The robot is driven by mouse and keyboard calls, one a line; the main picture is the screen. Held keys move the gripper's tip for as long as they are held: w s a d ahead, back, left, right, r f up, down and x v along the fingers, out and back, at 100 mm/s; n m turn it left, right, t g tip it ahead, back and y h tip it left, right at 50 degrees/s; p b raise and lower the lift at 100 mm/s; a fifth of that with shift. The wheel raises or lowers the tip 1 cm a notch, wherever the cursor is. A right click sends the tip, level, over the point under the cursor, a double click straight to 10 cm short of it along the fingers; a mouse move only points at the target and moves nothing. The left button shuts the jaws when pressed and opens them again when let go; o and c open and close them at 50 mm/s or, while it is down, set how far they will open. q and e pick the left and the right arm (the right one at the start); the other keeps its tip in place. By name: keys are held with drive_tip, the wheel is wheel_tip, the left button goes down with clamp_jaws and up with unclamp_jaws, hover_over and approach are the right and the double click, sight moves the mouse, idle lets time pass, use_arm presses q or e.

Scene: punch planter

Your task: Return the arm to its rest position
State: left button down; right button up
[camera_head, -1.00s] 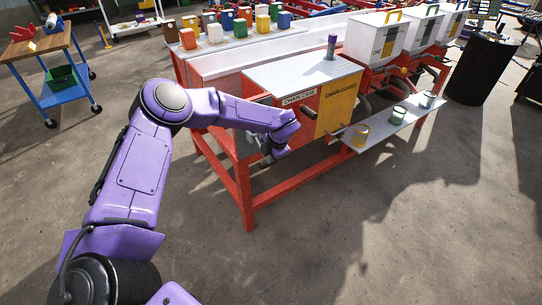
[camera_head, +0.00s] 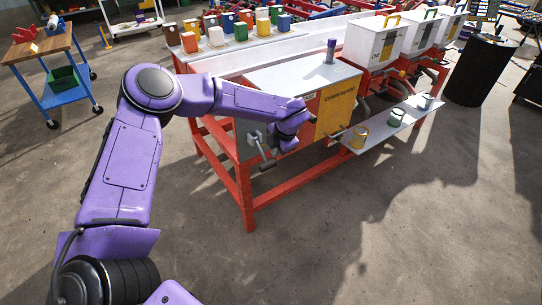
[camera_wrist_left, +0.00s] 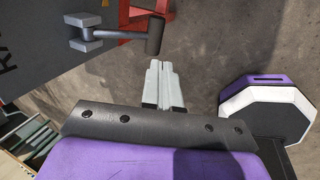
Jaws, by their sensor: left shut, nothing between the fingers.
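My left arm comes in from the left in the head view, bent at the elbow. Its hand (camera_head: 292,124) is in front of the near end of the red machine bench (camera_head: 245,190). In the wrist view my left gripper (camera_wrist_left: 162,68) is shut and empty, its two pale fingers together over the floor. A crank with a grey arm and dark grip (camera_wrist_left: 153,36) is on the machine's side, ahead and left of the fingertips, apart from them. The crank (camera_head: 262,150) also shows left of the hand in the head view. My right gripper is not in view.
A shelf (camera_head: 408,118) with several small cups juts from the bench's right side. White boxes (camera_head: 378,42) stand on the bench behind. A blue cart (camera_head: 80,92) stands far left. Open concrete floor (camera_head: 330,240) lies in front of the bench.

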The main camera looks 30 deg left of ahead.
use_arm(q)
drive_tip(key=w+v, duration=0.1)
drive_tip(key=v, duration=0.3)
drive_tip(key=s+d+f+m+t+y+p, duration=0.1)
drive_tip(key=s+d+f+m+t, duration=0.15)
drive_tip(key=s+f+m, duration=0.55)
drive_tip(key=s+d+f+m+t, duration=0.2)
drive_tip(key=s+f+m+t, duration=0.1)
drive_tip(key=s+f+m, duration=0.5)
drive_tip(key=s+a+f+m+g, duration=0.1)
drive_tip(key=s+f+m+g, duration=0.1)
drive_tip(key=s, duration=0.9)
drive_tip(key=s+a+f+m+g+h+p, duration=0.1)
drive_tip(key=s+f+m, duration=0.3)
drive_tip(key=s, duration=0.7)
drive_tip(key=m+g, duration=0.1)
drive_tip(key=m, duration=0.1)
drive_tip(key=shift+a+f+m, duration=0.15)
drive_tip(key=shift+f+m, duration=0.15)
